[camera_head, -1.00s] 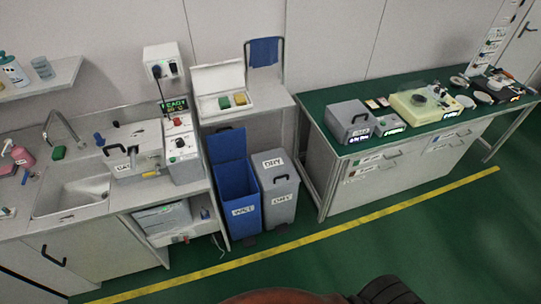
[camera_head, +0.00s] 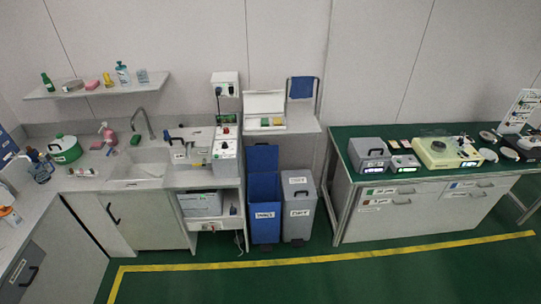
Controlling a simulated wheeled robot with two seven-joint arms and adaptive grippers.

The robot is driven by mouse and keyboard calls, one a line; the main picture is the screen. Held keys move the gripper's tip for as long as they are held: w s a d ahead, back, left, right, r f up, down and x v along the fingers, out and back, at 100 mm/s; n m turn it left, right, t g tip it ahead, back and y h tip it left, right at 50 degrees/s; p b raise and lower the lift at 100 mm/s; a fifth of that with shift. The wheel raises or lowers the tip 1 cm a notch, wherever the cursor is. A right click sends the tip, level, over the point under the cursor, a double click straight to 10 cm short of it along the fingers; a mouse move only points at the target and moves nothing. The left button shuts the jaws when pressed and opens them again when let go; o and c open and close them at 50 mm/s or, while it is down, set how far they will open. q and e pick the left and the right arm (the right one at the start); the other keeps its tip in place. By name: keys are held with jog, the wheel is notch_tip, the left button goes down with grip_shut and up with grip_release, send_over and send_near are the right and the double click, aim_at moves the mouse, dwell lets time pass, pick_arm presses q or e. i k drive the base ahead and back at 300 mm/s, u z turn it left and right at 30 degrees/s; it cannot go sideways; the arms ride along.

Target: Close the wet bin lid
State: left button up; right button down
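The blue wet bin (camera_head: 265,222) stands on the floor between the sink counter and the green-topped bench. Its blue lid (camera_head: 263,158) is open and stands upright at the back of the bin, so the inside shows. A white label is on its front. The grey dry bin (camera_head: 298,220) stands right beside it on the right, with its lid shut. Neither of my grippers shows in the head view.
The sink counter (camera_head: 95,181) is to the left and the green-topped bench (camera_head: 345,152) to the right. A shelf unit with an open white box (camera_head: 264,104) stands behind the bins. The green floor (camera_head: 330,281) in front, beyond a yellow line (camera_head: 330,259), is clear.

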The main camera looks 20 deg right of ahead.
aim_at(259, 158)
jog(key=z, duration=1.25)
jog(key=i, duration=2.2)
jog(key=u, duration=0.65)
